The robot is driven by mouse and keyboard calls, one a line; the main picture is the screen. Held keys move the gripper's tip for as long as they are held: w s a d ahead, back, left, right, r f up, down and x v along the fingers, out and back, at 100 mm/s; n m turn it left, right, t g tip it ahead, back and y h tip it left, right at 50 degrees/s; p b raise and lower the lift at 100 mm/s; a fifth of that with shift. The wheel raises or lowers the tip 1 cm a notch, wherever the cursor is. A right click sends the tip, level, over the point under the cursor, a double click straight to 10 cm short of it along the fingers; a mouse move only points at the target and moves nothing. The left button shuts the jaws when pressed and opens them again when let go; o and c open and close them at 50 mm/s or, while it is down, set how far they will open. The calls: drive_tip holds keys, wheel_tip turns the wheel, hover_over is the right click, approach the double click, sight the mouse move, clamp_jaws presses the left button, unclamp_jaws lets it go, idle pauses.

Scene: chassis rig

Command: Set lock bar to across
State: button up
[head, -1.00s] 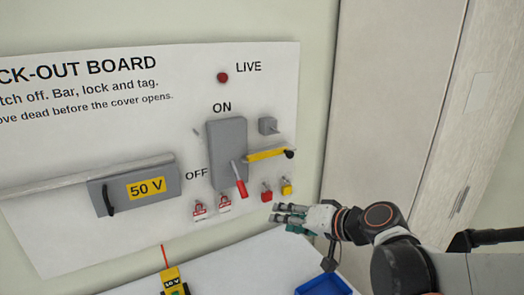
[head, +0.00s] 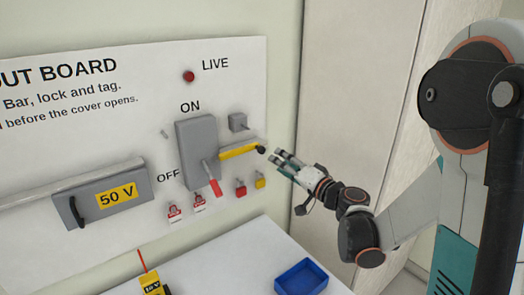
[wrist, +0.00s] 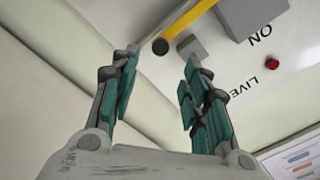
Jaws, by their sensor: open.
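The lock bar (head: 238,152) is a yellow bar with a black knob (head: 261,150) at its right end, on the lock-out board. It lies nearly level, to the right of the grey switch box (head: 198,148). The red switch handle (head: 214,186) points down. My gripper (head: 284,163) is open and empty, just right of the black knob in the head view. In the wrist view the bar (wrist: 190,18) and its knob (wrist: 160,47) show beyond and between my open fingers (wrist: 158,72). I see no contact with the knob.
Red (head: 240,188) and yellow (head: 260,180) padlocks hang below the bar. Red-and-white tags (head: 174,213) hang lower left. The grey 50 V cover (head: 110,195) is at left. A blue tray (head: 301,278) and a yellow tester (head: 151,284) are on the white table (head: 225,255).

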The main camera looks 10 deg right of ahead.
sight(263, 151)
drive_tip(key=x, duration=1)
drive_tip(key=shift+w, duration=0.1)
drive_tip(key=shift+a, duration=0.15)
clamp_jaws()
